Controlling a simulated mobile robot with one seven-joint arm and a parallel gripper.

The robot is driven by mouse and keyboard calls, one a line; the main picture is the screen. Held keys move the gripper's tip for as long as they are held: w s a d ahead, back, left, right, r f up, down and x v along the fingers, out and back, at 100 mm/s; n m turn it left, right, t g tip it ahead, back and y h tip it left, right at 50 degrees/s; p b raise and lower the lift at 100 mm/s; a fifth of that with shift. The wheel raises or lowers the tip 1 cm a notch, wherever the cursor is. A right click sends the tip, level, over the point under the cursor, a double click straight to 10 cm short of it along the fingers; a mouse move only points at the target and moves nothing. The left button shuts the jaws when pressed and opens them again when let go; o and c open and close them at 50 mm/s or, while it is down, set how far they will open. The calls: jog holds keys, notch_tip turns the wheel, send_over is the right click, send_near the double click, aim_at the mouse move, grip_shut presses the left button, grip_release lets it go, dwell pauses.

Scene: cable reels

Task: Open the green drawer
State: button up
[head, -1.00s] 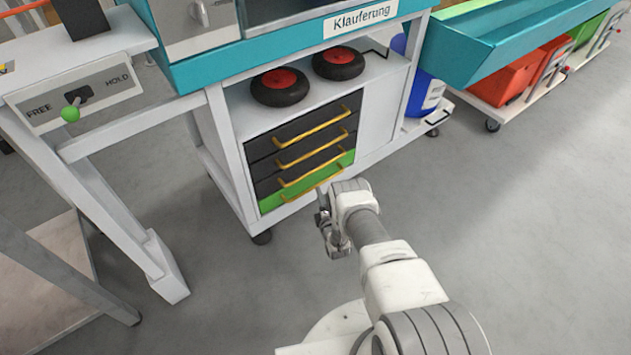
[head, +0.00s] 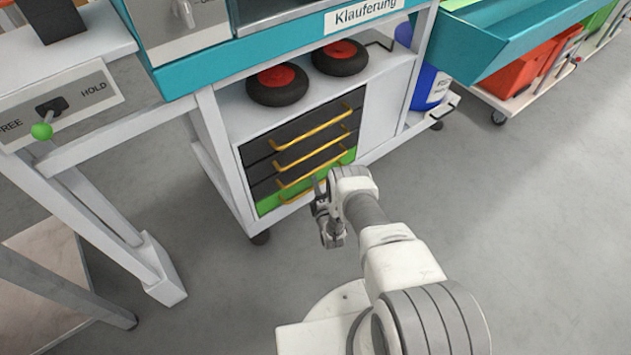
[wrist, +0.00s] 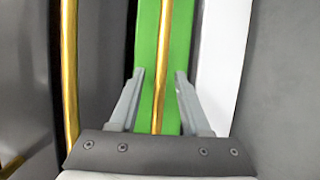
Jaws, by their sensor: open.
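The green drawer (head: 268,204) is the lowest of a stack in the white cabinet and is shut, with a yellow bar handle (head: 298,194) on its front. In the wrist view the green front (wrist: 147,40) runs up the picture with its yellow handle (wrist: 161,60) along it. My gripper (wrist: 160,73) is open, with one finger on each side of the handle in that view. I cannot tell whether the fingers touch the handle or how deep it sits between them. In the head view my gripper (head: 317,188) is by the right part of the drawer, partly hidden by my wrist.
Dark drawers (head: 262,150) with yellow handles sit directly above the green one. Two black wheels with red hubs (head: 277,78) lie on the cabinet top shelf. A white frame leg (head: 160,275) stands at left. The floor to the right is clear.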

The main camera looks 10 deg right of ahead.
jog(key=shift+w, duration=0.25)
grip_shut()
dwell(1.5)
